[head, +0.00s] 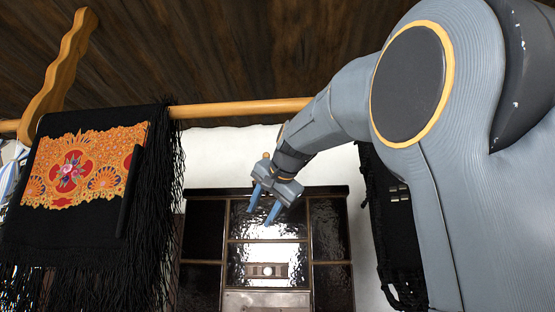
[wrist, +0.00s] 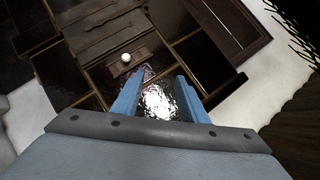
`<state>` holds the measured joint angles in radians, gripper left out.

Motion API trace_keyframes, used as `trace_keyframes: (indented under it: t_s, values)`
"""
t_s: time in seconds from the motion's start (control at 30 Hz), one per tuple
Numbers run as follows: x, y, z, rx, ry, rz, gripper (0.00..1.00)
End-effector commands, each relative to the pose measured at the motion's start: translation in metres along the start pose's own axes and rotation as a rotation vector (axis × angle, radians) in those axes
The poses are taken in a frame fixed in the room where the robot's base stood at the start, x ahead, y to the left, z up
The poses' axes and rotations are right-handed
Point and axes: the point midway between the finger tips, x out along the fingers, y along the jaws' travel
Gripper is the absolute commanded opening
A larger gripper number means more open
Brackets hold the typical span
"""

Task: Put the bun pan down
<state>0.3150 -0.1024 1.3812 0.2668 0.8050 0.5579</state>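I cannot make out a bun pan in either view. My gripper (head: 260,216) is raised in front of the dark tiled stove in the head view. Its two blue fingers are apart with nothing visible between them. In the wrist view the fingers of my gripper (wrist: 162,95) are also spread, and only shiny dark tile shows through the gap. The tiled stove (head: 205,230) stands at the lower middle of the head view, and it shows tilted in the wrist view (wrist: 75,75).
A wooden rail (head: 240,109) runs across under the dark plank ceiling. A black fringed cloth with an orange floral panel (head: 85,170) hangs from it at left. Another dark cloth (head: 390,225) hangs at right, partly behind my arm. A small pale round knob (wrist: 126,58) shows on the stove front.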

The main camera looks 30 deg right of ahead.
Motion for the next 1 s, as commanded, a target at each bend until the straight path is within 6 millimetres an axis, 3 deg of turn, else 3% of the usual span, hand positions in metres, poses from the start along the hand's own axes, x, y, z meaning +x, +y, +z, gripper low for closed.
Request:
trace_keyframes:
  t_s: [0.03, 0.2, 0.3, 0.4, 0.77, 1.0]
  values:
    - [-0.028, -0.019, -0.024, 0.025, 0.040, -0.032, 0.40]
    - [-0.103, -0.065, -0.074, 0.097, 0.126, -0.120, 0.40]
    - [-0.134, -0.082, -0.090, 0.123, 0.158, -0.156, 0.40]
    - [-0.152, -0.091, -0.097, 0.138, 0.174, -0.178, 0.40]
    - [-0.161, -0.096, -0.101, 0.144, 0.182, -0.188, 0.40]
    - [-0.147, -0.098, -0.103, 0.145, 0.179, -0.186, 0.40]
